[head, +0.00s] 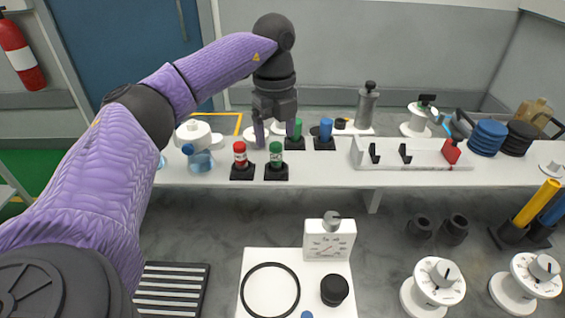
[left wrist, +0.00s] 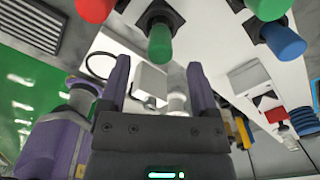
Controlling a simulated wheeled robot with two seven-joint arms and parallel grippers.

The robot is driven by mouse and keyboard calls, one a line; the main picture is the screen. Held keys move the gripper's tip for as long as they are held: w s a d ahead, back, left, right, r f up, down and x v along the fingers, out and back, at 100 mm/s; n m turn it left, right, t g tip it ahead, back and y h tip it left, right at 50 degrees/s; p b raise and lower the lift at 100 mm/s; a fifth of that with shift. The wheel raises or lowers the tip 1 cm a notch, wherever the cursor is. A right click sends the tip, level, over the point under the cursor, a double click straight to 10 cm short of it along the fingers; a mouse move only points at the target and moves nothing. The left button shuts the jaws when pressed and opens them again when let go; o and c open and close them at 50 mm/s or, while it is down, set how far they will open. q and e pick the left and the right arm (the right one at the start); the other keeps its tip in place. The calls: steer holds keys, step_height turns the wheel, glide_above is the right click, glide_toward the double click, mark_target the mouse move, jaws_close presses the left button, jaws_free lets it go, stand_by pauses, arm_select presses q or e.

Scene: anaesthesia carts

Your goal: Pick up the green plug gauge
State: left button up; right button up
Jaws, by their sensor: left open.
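Two green-topped pieces stand upright in black square bases on the white bench. The front green piece (head: 276,155) has a lettered body and stands right of a red one. The rear green piece (head: 297,130) stands left of a blue one. I cannot tell for sure which is the plug gauge. My left gripper (head: 274,132) is open and empty, pointing down just behind the front green piece and left of the rear one. In the left wrist view, one green piece (left wrist: 160,42) appears beyond and between the fingertips (left wrist: 160,75), apart from them. My right gripper is not in view.
A red-topped piece (head: 240,155) stands close left of the front green one, and a blue piece (head: 325,131) right of the rear one. A white rack (head: 415,156) is farther right. A blue item (head: 200,160) lies left. The bench's front edge is clear.

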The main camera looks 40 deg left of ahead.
mark_target(276, 145)
arm_select(q)
step_height(276, 145, down, 6)
steer(key=shift+r+b, duration=0.1)
steer(key=shift+b, duration=0.75)
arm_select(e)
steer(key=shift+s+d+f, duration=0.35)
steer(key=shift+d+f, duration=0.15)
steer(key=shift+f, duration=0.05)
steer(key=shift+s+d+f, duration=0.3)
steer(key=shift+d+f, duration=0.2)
arm_select(q)
steer(key=shift+c, duration=1)
jaws_close()
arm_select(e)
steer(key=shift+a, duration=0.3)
